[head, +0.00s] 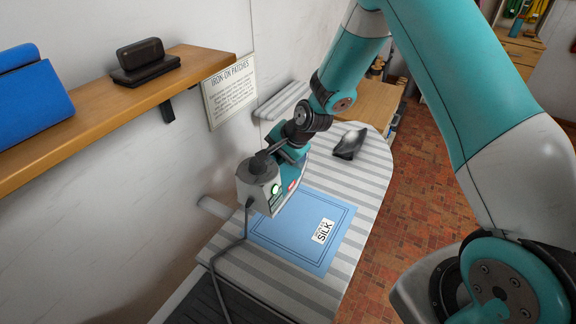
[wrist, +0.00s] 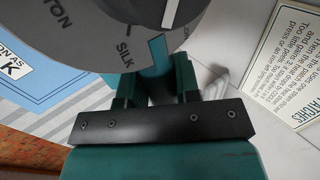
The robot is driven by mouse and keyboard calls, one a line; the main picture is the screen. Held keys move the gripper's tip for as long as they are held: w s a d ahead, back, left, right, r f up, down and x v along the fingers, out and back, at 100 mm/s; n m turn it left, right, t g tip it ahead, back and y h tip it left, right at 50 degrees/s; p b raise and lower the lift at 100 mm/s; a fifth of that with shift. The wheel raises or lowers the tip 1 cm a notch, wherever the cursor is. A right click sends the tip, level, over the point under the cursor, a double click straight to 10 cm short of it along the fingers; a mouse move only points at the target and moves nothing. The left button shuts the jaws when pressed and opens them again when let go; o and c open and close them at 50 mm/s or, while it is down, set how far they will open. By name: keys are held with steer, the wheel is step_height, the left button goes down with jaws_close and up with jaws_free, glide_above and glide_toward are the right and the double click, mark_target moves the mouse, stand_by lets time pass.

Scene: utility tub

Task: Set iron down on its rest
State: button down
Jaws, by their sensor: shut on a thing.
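The iron (head: 256,186) has a pale grey body with a dark top, a lit green light and a dark cord. It is over the upper left part of the blue cloth on the striped board; I cannot tell whether it touches. My gripper (head: 283,158) is shut on the iron's teal handle, which is mostly hidden by the jaws. In the wrist view, the gripper (wrist: 156,82) is at the iron's grey dial (wrist: 92,35), with SILK near the blue mark. A dark, shiny-faced stand (head: 349,144), which looks like the rest, sits farther back on the board, apart from the iron.
The striped ironing board (head: 372,180) carries the blue cloth (head: 290,243) labelled SILK. A wall sign (head: 230,90) and wooden shelf (head: 110,110) are at left. The cord (head: 222,255) hangs toward the front. Board space around the stand is clear.

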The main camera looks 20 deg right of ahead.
steer(key=s+a+f, duration=0.2)
steer(key=s+a, duration=0.4)
steer(key=a, duration=0.4)
steer(key=s+a+f, duration=0.2)
steer(key=s+a, duration=0.5)
steer(key=a, duration=0.3)
steer(key=s+a+f, duration=0.1)
steer(key=s+a, duration=0.4)
steer(key=s, duration=0.6)
steer(key=s+a+f, duration=0.1)
steer(key=s+a, duration=0.5)
steer(key=s, duration=0.5)
steer(key=shift+s+a+p, duration=0.15)
steer(key=shift+s+p, duration=0.15)
steer(key=shift+s, duration=0.05)
steer(key=shift+w+f+b, duration=0.1)
steer(key=shift+f+b, duration=0.4)
steer(key=shift+f, duration=0.05)
steer(key=c, duration=0.9)
jaws_free()
steer(key=shift+o, duration=0.7)
steer(key=shift+f, duration=0.1)
